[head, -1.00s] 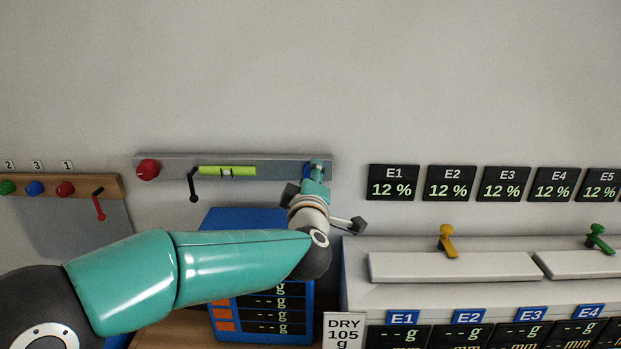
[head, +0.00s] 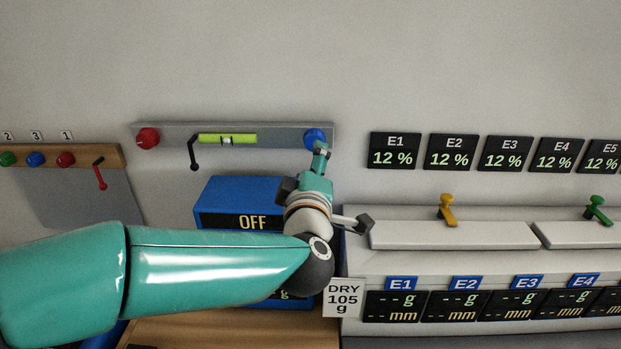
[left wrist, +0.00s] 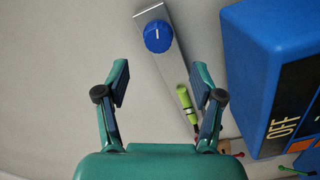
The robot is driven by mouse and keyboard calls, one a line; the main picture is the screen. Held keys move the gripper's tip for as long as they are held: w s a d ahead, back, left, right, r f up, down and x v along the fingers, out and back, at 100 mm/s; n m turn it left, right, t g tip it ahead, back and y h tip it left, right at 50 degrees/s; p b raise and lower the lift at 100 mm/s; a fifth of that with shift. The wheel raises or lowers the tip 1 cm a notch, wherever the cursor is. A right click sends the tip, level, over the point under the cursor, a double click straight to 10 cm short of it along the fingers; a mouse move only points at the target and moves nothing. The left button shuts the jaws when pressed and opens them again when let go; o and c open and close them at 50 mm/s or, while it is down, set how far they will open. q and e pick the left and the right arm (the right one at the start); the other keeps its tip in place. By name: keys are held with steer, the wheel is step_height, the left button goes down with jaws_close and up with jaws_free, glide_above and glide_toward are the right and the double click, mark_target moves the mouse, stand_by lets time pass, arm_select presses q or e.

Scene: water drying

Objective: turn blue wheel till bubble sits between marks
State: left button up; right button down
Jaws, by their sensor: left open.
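The blue wheel (head: 315,137) sits at the right end of a grey bar (head: 280,140) on the wall. In the left wrist view the blue wheel (left wrist: 158,36) shows a white line on its face. The yellow-green bubble vial (head: 245,139) is in the middle of the bar, with dark marks and a pale patch near its middle. It is too small to tell whether the bubble lies between the marks. My left gripper (head: 320,152) is just below the wheel. In the left wrist view the gripper (left wrist: 160,85) is open and empty, and the wheel lies beyond its fingertips.
A red knob (head: 148,138) is at the bar's left end, with a black crank (head: 194,155) beside it. A blue box (head: 240,190) reading OFF stands below the bar. A grey bench (head: 430,212) with yellow and green levers is at right. The wall above is clear.

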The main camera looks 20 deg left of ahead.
arm_select(q)
steer(key=v, duration=0.4)
steer(key=shift+s, duration=0.1)
